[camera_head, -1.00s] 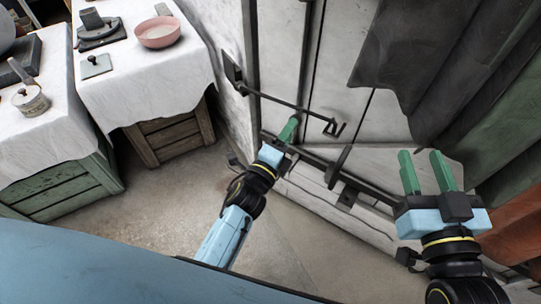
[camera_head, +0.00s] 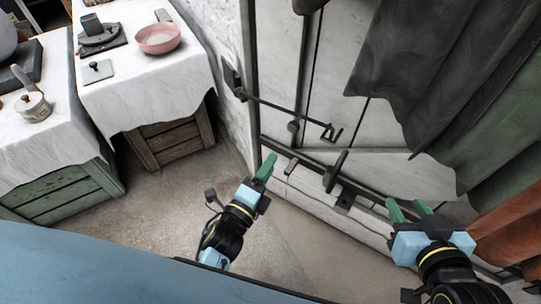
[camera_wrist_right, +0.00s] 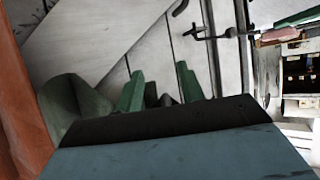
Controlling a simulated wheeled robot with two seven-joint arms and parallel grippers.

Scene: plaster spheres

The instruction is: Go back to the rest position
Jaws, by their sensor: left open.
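My left gripper (camera_head: 266,168) is in the lower middle of the head view, held over the floor in front of the white door. It is open, its green fingers overlap from this angle, and nothing shows in it. My right gripper (camera_head: 408,210) is at the lower right of the head view, in front of the door's lower part. Its two green fingers stand apart with nothing between them. The right wrist view also shows these fingers (camera_wrist_right: 162,92) apart and empty.
A white door (camera_head: 345,75) with a dark metal latch bar (camera_head: 280,104) stands ahead. Dark curtains (camera_head: 425,60) hang at the right, with an orange cloth (camera_head: 505,238) below. Cloth-covered tables with crates, a pink bowl (camera_head: 158,38) and a small pot (camera_head: 33,107) stand left. Bare floor (camera_head: 165,215) lies between.

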